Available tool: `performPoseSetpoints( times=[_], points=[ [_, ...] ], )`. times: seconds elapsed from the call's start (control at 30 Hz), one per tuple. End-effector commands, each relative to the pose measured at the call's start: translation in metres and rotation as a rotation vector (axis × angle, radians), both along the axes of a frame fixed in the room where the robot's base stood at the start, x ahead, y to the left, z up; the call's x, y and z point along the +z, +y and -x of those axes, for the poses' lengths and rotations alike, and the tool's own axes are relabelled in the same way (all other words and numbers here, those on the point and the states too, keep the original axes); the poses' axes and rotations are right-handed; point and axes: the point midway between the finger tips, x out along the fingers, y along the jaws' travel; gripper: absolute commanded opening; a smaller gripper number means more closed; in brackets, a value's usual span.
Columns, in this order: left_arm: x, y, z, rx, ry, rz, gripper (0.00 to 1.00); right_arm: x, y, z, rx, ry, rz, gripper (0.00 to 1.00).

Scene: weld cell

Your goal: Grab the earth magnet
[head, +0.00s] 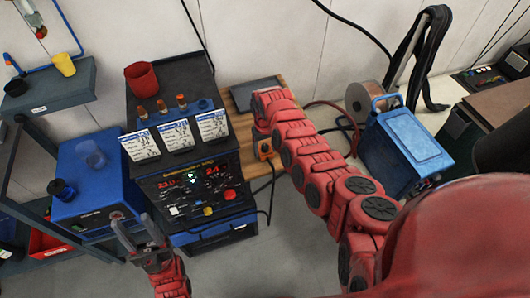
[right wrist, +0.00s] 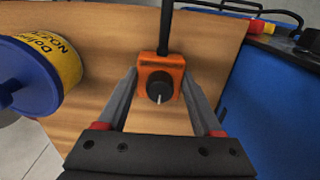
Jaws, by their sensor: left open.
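The earth magnet, an orange block with a black round knob and a black cable leaving its far side, is in the right wrist view (right wrist: 160,83) on a wooden top. In the head view an orange block with a dark knob, which looks like the same magnet (head: 264,148), sits at the wooden top's near edge. My right gripper (right wrist: 160,76) is open, its two fingertips on either side of the magnet, with no clear grip seen. The head view mostly hides this gripper behind my arm.
A black welder (head: 200,190) with displays and three white cards stands left of the wooden top (right wrist: 225,40). Cables hang nearby.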

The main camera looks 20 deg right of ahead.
Motion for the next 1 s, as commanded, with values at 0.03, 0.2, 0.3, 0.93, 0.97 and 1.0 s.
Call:
performPoseSetpoints(
  times=[0.03,0.2,0.3,0.93,0.97,1.0],
  points=[
    [0.0000,0.0000,0.0001,0.000,0.000,0.000,0.50,0.0000,-0.0001,0.0000,0.000,0.000,0.000,0.48],
    [0.0000,0.0000,0.0000,0.000,0.000,0.000,0.50,0.0001,-0.0001,0.0000,0.000,0.000,0.000,0.17],
    [0.0000,0.0000,0.0000,0.000,0.000,0.000,0.50,0.0001,-0.0001,0.0000,0.000,0.000,0.000,0.00],
    [-0.0018,0.0000,0.0000,0.000,0.000,0.000,0.50,0.0051,0.0004,-0.0016,0.001,-0.004,0.000,0.00],
    [-0.0024,0.0000,0.0000,0.000,0.000,0.000,0.50,0.0063,0.0004,-0.0015,0.001,-0.004,0.000,0.00],
    [-0.0033,0.0000,-0.0001,0.000,0.000,0.000,0.50,0.0082,0.0006,-0.0012,0.001,-0.003,-0.001,0.00]
  ],
)
